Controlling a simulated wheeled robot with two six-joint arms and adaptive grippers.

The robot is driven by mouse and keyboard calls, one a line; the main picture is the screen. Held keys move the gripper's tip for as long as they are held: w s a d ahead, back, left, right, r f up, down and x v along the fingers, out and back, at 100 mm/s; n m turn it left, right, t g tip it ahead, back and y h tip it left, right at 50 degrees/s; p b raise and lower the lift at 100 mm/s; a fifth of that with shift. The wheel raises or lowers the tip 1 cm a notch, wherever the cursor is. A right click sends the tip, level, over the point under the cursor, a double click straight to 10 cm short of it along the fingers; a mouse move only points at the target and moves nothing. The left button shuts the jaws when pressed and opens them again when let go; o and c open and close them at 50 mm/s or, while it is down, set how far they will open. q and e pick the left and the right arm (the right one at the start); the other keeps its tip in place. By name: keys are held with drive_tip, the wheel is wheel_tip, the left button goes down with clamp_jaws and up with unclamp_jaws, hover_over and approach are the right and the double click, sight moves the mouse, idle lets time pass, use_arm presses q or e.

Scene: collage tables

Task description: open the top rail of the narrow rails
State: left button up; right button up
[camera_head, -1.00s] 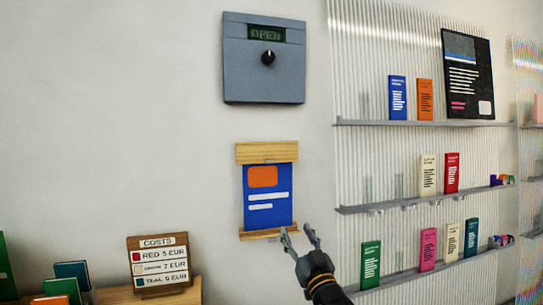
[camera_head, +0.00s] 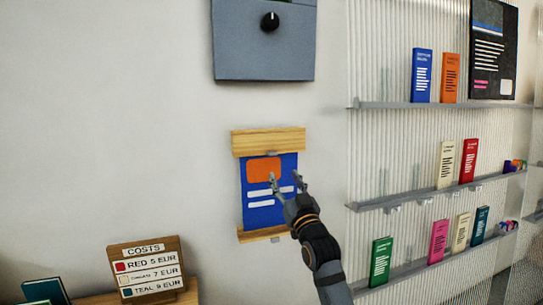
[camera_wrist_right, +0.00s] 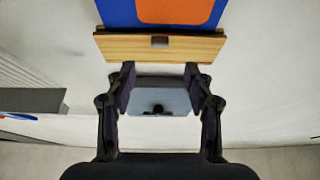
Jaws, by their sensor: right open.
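The narrow rails are two light wooden bars on the wall with a blue poster (camera_head: 258,222) between them. The top rail (camera_head: 268,141) runs along the poster's upper edge and has a small grey clip at its lower middle. My left gripper is not in view.
A grey box (camera_head: 240,56) with a black knob hangs above the rails. Ribbed panels with shelves (camera_head: 400,201) of several booklets stand to the right. A costs sign (camera_head: 150,265) stands at lower left. The wall left of the rails is bare.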

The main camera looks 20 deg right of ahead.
sight(273, 154)
drive_tip(key=p+x, duration=0.3)
drive_tip(key=x, duration=0.6)
drive_tip(key=shift+r, duration=0.2)
drive_tip(key=shift+w+r+p, duration=0.3)
drive_tip(key=shift+p, duration=0.05)
drive_tip(key=shift+w+f, duration=0.1)
clamp_jaws()
